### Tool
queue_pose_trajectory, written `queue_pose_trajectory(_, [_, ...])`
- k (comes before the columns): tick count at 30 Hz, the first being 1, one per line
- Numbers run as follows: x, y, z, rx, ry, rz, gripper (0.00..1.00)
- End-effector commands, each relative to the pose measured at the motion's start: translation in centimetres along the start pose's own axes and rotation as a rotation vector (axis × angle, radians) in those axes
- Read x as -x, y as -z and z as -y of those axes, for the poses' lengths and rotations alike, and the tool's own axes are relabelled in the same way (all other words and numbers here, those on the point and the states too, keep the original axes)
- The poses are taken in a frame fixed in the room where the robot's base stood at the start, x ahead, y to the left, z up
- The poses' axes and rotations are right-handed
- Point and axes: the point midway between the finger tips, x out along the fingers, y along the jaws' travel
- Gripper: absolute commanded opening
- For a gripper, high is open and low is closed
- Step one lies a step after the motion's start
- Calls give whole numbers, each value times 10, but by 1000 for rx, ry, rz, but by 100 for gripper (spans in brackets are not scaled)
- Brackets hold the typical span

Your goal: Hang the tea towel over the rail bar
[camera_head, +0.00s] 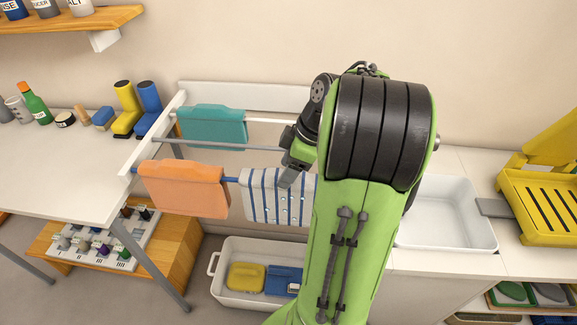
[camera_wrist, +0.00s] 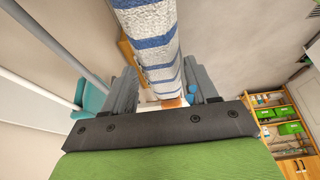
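The tea towel (camera_head: 260,198) is white with blue stripes, at the right of the front, blue rail bar (camera_head: 232,180) in the head view. The bar meets its left edge, and the cloth hangs below bar level. Whether the bar runs inside its fold is unclear, and my arm hides its right end. My gripper (camera_head: 292,172) is at the towel's upper right part.
An orange towel (camera_head: 185,190) hangs to the left on the same bar. A teal towel (camera_head: 212,128) hangs on the rear bar, and the grey middle bar (camera_head: 215,146) is bare. A white bin (camera_head: 225,285) stands below. A white basin (camera_head: 445,215) and a yellow rack (camera_head: 545,205) are at right.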

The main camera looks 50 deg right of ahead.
Motion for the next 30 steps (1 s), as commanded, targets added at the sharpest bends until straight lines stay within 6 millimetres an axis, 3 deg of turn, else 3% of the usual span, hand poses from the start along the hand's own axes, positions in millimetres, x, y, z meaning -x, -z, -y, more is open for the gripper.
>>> queue_pose_trajectory(7, [1,0,0,0,0,0,58])
queue_pose_trajectory(10, [11,0,-1,-2,-2,0,58])
queue_pose_trajectory(24, [139,2,-1,-2,-2,1,58])
queue_pose_trajectory(30, [158,1,0,0,0,0,58])
